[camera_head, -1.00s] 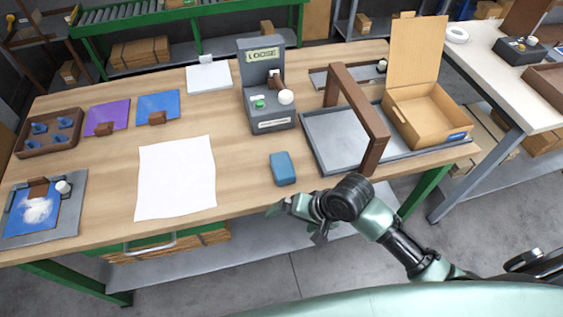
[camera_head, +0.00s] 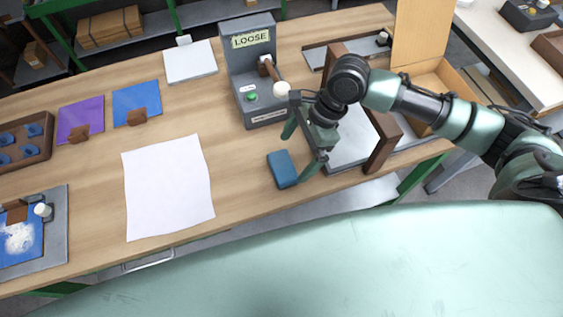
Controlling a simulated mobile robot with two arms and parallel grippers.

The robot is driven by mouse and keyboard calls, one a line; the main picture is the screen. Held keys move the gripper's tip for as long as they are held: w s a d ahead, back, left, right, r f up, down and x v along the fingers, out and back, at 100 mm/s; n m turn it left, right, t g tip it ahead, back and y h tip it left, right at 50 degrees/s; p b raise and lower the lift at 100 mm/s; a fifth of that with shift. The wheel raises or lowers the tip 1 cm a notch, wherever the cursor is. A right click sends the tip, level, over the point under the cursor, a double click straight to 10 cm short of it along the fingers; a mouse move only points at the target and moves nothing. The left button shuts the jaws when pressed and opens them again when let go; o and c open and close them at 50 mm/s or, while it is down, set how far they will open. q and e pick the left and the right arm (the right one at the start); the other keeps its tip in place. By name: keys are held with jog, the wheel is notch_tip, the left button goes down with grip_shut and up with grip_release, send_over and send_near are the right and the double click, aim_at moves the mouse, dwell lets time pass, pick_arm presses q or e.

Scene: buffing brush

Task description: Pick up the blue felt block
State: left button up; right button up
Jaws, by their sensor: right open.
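The blue felt block (camera_head: 282,169) lies flat on the wooden table, right of the white sheet and in front of the grey machine. My right gripper (camera_head: 299,157) is open and empty. Its two green fingers point down toward the table, spread apart, just above and to the right of the block. One fingertip shows near the block's right side, the other behind it toward the machine. I cannot tell the exact height or whether either finger touches the block. My left gripper is not in view.
A grey machine labelled LOOSE (camera_head: 252,75) with a lever stands behind the block. A brown wooden frame (camera_head: 383,143) over a grey tray (camera_head: 347,150) and an open cardboard box (camera_head: 441,78) are at the right. A white sheet (camera_head: 167,187) lies at the left.

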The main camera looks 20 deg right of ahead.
aim_at(285, 165)
jog(key=x, duration=0.3)
jog(key=shift+a+f+p, duration=0.15)
jog(key=shift+a+p, duration=0.15)
jog(key=shift+a, duration=0.2)
jog(key=shift+x, duration=1.05)
jog(key=shift+w+f, duration=0.1)
jog(key=c, duration=1.2)
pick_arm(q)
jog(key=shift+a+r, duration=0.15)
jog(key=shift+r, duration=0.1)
pick_arm(e)
jog(key=shift+o, duration=0.2)
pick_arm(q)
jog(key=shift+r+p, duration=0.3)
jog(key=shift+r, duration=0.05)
pick_arm(e)
notch_tip(285, 165, up, 20)
